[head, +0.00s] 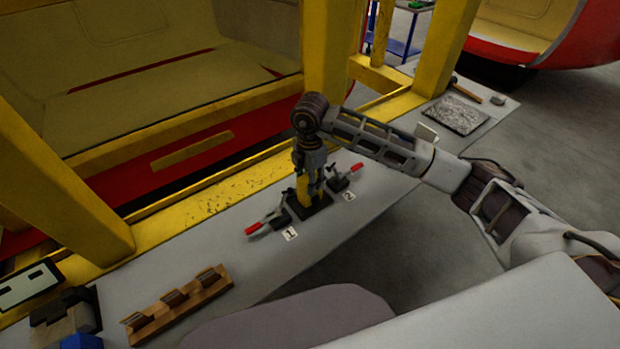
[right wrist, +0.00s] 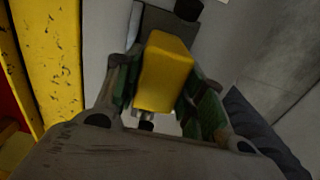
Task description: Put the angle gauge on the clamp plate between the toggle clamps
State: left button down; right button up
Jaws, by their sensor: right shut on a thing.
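The angle gauge is a yellow block (right wrist: 165,72). In the head view a yellow part of it (head: 303,190) shows just under my right gripper (head: 312,186). The right gripper is shut on it, with a green-padded finger on each side in the right wrist view (right wrist: 162,85). The gauge is at the dark clamp plate (head: 318,207); I cannot tell whether it touches the plate. One toggle clamp (head: 268,222) with a red handle lies to the left by label 1. The other toggle clamp (head: 345,178) lies to the right by label 2. My left gripper is not in view.
A wooden rack (head: 180,305) with several dark pieces lies at the front left, near a blue item (head: 82,342). Yellow frame posts (head: 326,55) rise behind the grey bench (head: 215,250). A speckled slab (head: 455,115) and a hammer (head: 466,90) lie at the far right.

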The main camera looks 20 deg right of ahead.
jog(key=shift+f, duration=0.1)
jog(key=o, duration=1.3)
jog(key=shift+r, duration=0.2)
jog(key=shift+r+b, duration=0.95)
jog(key=shift+r, duration=5.05)
